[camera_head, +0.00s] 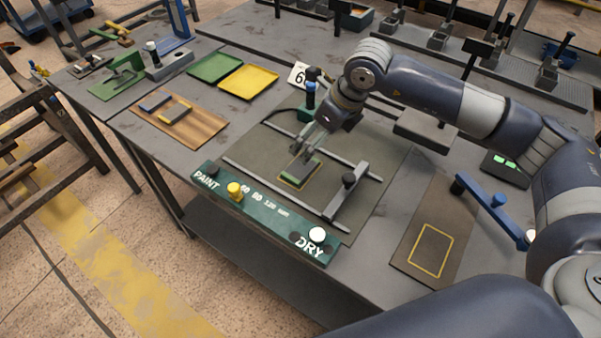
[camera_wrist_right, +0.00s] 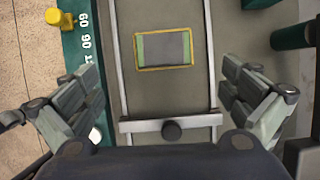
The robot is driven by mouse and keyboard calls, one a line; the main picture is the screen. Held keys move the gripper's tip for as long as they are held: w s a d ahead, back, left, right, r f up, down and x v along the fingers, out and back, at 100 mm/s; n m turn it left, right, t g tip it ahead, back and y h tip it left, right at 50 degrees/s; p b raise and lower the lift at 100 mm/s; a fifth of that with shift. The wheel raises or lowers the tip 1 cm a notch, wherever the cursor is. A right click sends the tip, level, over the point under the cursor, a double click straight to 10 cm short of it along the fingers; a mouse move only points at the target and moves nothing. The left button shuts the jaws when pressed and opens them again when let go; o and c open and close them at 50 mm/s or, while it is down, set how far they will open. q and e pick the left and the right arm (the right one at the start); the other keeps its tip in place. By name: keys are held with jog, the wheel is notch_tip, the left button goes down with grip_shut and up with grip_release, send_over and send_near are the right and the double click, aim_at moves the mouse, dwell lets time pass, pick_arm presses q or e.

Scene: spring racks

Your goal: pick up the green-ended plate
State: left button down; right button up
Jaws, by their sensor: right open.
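The green-ended plate (camera_head: 302,172) is a flat grey plate lying inside a yellow outline on the dark mat between two metal rails. In the right wrist view the plate (camera_wrist_right: 165,48) shows whole, with a green strip at its left and right ends. My right gripper (camera_head: 303,148) is above the plate and hides part of it in the head view. In the right wrist view its fingers (camera_wrist_right: 160,82) are spread wide with nothing between them, and the plate shows beyond them. My left gripper is not in view.
A crossbar with a black knob (camera_head: 346,184) spans the rails near the plate. A green PAINT/DRY panel (camera_head: 262,213) runs along the front edge. A wooden board (camera_head: 196,130), green tray (camera_head: 214,68) and yellow tray (camera_head: 248,81) lie left. A blue-handled bar (camera_head: 490,211) is right.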

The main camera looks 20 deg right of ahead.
notch_tip(320, 180, down, 3)
jog(key=b, duration=0.1)
send_near(301, 167)
jog(key=shift+w+a+f+p, duration=0.4)
jog(key=shift+a+f, duration=0.2)
jog(key=shift+f, duration=0.5)
jog(key=x, duration=0.1)
jog(key=p+x, duration=0.1)
jog(key=x, duration=0.1)
jog(key=p+x, duration=0.1)
jog(key=x, duration=0.1)
jog(key=shift+s+d, duration=0.1)
jog(key=shift+d, duration=0.2)
jog(key=shift+f, duration=0.3)
jog(key=c, duration=1.6)
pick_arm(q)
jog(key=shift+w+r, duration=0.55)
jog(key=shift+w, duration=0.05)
pick_arm(e)
jog(key=shift+r, duration=0.15)
